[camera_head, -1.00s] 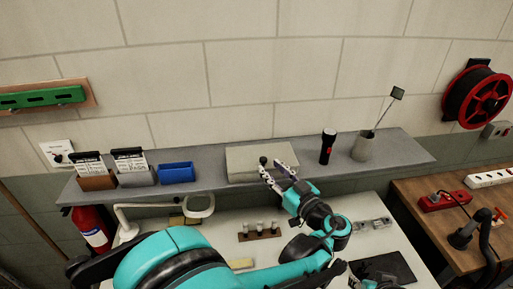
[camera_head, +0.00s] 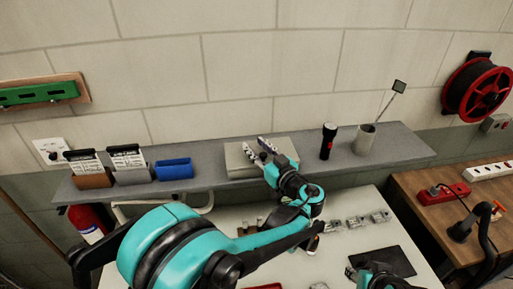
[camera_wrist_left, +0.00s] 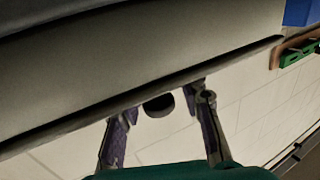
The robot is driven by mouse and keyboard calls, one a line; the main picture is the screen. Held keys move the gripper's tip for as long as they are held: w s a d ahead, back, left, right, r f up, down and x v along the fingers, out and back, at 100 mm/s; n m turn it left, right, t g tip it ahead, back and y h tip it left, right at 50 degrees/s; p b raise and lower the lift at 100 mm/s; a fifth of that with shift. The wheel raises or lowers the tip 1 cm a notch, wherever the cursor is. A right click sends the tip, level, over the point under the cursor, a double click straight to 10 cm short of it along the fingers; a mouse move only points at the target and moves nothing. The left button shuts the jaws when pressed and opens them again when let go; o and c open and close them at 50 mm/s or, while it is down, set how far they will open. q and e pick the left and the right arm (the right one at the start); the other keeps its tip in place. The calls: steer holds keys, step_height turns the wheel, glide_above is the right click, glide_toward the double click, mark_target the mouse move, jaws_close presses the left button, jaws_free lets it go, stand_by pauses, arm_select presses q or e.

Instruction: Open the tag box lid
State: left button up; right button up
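The tag box (camera_head: 236,164) is a flat beige box on the grey wall shelf. Its lid looks shut in the head view. My left gripper (camera_head: 257,149) is over the box, its two fingers spread apart. In the left wrist view the box (camera_wrist_left: 120,65) fills the upper left as a broad pale face with a dark edge. A dark round knob (camera_wrist_left: 158,105) sits at that edge, between the open fingers of the left gripper (camera_wrist_left: 162,100), with gaps on both sides. My right gripper (camera_head: 376,274) shows partly at the bottom right; its fingers are unclear.
On the shelf (camera_head: 330,172), a black flashlight (camera_head: 328,142) and a grey cup (camera_head: 363,141) stand right of the box. A blue bin (camera_head: 174,169) and card holders (camera_head: 130,165) stand to its left. A white table (camera_head: 345,205) with small parts lies below.

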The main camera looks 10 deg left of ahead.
arm_select(q)
jaws_close()
